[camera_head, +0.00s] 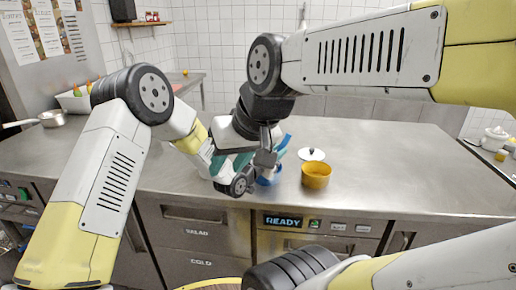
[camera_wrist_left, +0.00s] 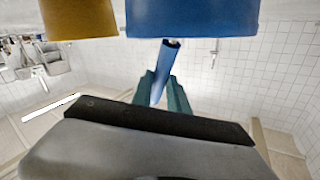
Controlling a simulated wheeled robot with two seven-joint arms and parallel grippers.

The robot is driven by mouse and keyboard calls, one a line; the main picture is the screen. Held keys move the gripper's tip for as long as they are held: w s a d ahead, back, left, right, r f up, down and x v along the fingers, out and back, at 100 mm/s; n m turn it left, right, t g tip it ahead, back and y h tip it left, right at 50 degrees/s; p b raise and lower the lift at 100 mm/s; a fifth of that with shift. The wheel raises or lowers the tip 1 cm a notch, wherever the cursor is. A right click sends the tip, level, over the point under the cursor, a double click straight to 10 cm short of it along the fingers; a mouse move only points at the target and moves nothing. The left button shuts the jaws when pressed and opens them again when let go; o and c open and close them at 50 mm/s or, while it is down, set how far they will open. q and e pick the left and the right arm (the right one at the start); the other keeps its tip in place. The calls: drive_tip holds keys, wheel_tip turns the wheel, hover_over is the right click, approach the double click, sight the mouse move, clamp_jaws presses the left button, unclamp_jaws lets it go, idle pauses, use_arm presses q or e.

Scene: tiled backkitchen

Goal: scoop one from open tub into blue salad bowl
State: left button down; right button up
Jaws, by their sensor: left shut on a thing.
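The blue salad bowl (camera_head: 266,181) stands on the steel counter, mostly hidden behind my arms. It also shows large at the top of the left wrist view (camera_wrist_left: 192,18). The yellow-orange open tub (camera_head: 316,177) stands just right of it and shows at the top left of the wrist view (camera_wrist_left: 77,20). My left gripper (camera_head: 277,152) is shut on a blue handled tool, seemingly the scoop (camera_wrist_left: 166,72), held between teal fingers close to the bowl. The tool's working end cannot be made out. My right gripper (camera_head: 219,166) is left of the bowl, its fingers partly covered.
A white lid (camera_head: 312,154) with a dark knob lies behind the tub. A pan (camera_head: 51,118) and a white bin (camera_head: 74,102) of produce stand at the left. A white lidded pot (camera_head: 494,138) stands at the far right. The counter right of the tub is clear.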

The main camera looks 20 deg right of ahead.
use_arm(q)
drive_tip(key=shift+f, duration=0.15)
wheel_tip(320, 180, up, 12)
idle(0.9)
drive_tip(key=shift+f, duration=0.15)
